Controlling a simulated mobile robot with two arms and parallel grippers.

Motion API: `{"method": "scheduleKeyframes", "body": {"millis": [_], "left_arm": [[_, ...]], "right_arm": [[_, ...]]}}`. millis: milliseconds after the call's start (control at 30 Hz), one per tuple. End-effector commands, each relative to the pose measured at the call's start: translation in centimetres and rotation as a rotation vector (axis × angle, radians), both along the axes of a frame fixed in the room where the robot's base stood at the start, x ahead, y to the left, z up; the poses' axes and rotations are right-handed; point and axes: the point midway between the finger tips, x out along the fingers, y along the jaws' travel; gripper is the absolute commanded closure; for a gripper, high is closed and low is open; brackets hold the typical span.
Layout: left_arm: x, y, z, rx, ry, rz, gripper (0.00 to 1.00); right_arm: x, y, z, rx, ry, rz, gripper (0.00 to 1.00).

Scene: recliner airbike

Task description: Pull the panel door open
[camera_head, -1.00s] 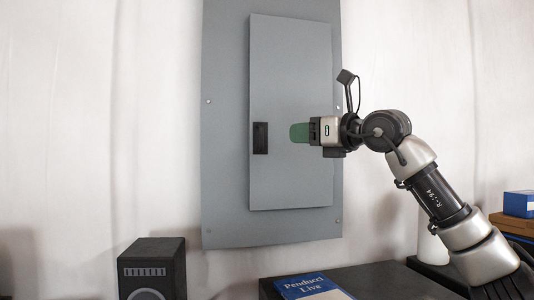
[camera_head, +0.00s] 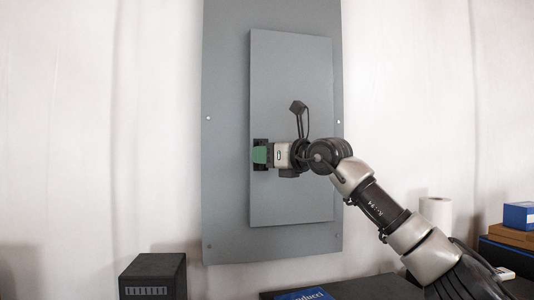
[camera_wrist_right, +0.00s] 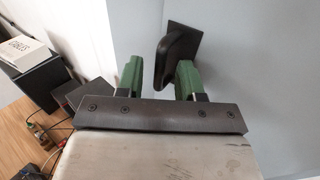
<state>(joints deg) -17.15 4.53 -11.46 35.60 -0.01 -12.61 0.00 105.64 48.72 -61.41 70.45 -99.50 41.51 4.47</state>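The grey panel door (camera_head: 290,95) sits on a larger grey panel (camera_head: 225,60) on the wall and looks closed. Its black handle (camera_head: 260,142) is at the door's left edge, partly hidden by my right gripper (camera_head: 259,155). In the right wrist view, the handle (camera_wrist_right: 184,40) reaches between the two green fingers of my right gripper (camera_wrist_right: 158,78), close to the finger on the right. The fingers are apart, and a gap shows between the handle and the left finger. My left gripper is not in view.
A black speaker-like box (camera_head: 153,275) stands at the lower left. A blue book (camera_head: 303,294) lies on a dark surface below the panel. A white roll (camera_head: 436,213) and a blue box (camera_head: 519,215) are at the right. The wall left of the panel is clear.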

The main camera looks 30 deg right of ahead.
Motion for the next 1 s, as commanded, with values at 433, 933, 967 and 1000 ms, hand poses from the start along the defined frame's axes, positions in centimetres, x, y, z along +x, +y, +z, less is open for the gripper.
{"method": "scheduleKeyframes", "body": {"millis": [433, 933, 967, 1000], "left_arm": [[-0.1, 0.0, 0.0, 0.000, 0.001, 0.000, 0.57], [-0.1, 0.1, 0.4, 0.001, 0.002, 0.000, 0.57], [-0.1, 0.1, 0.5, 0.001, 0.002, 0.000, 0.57], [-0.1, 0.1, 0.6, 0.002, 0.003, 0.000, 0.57]], "right_arm": [[0.0, 0.0, 0.0, 0.000, 0.000, 0.000, 1.00], [-1.6, -0.2, 0.0, 0.003, 0.001, 0.073, 1.00], [-1.9, -0.2, 0.0, 0.002, 0.002, 0.090, 1.00], [-2.4, -0.3, 0.0, 0.002, 0.002, 0.114, 1.00]]}}
